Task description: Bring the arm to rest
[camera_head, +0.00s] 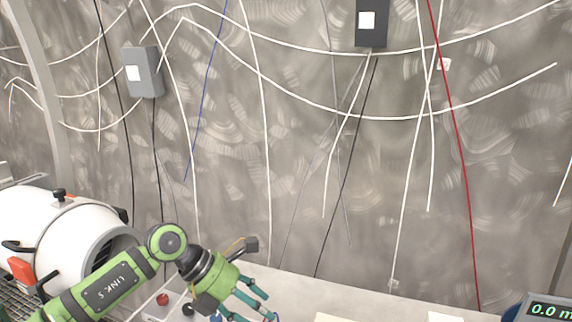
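My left arm (118,283), green with dark joints, comes in from the lower left. Its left gripper (262,304) is at the bottom, left of centre, with teal fingers pointing down and to the right. The fingers look spread apart, with nothing seen between them, though the lowest part is cut off by the frame edge. The gripper is over or in front of a pale bench top (335,292); I cannot tell its height above it. My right gripper is not in view.
A white cylindrical vessel (58,232) with an open dark end stands at left, behind my arm. A red knob (162,299) is close to the gripper. A display (548,309) is at lower right. Cables and two boxes (143,72) (371,22) hang on the steel wall.

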